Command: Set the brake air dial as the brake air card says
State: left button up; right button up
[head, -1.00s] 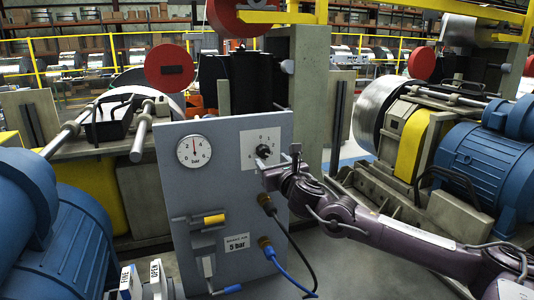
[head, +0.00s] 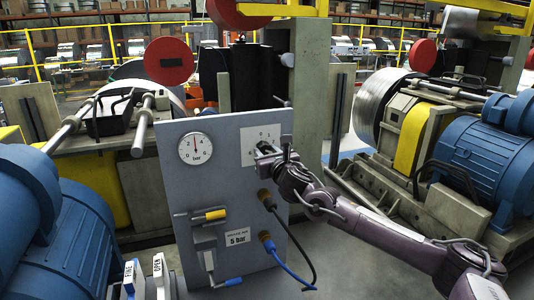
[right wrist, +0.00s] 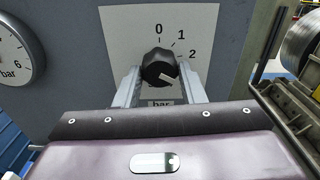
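The brake air dial is a black knob (right wrist: 160,66) on a white scale plate (head: 249,145) at the upper right of a grey panel. In the right wrist view I can read 0, 1 and 2; its white pointer mark slants to the lower right. The brake air card (head: 237,237), lower on the panel, reads 5 bar. The round gauge (head: 195,149) has its needle near straight up, between 2 and 4. My right gripper (head: 267,150) is at the dial, its fingers open on either side of the knob, seemingly with slight gaps. My left gripper is out of view.
A yellow-handled fitting (head: 215,214) is on the panel's lower left. A black hose (head: 305,237) and a blue hose (head: 295,274) hang from its right side. Blue motors (head: 482,160) and machine frames stand on both sides. FINE and OPEN tags (head: 130,272) are at the front.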

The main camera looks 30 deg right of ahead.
jog(key=shift+c, duration=0.6)
jog(key=m+b, duration=0.2)
jog(key=shift+f+m, duration=0.15)
jog(key=shift+m, duration=0.25)
jog(key=m+b, duration=0.2)
jog(key=m, duration=0.2)
jog(key=shift+m, duration=0.3)
jog(key=m+b, duration=0.1)
jog(key=m, duration=0.2)
jog(key=shift+m, duration=0.3)
jog(key=m, duration=0.4)
jog(key=shift+m+b, duration=0.3)
jog(key=shift+b, duration=0.1)
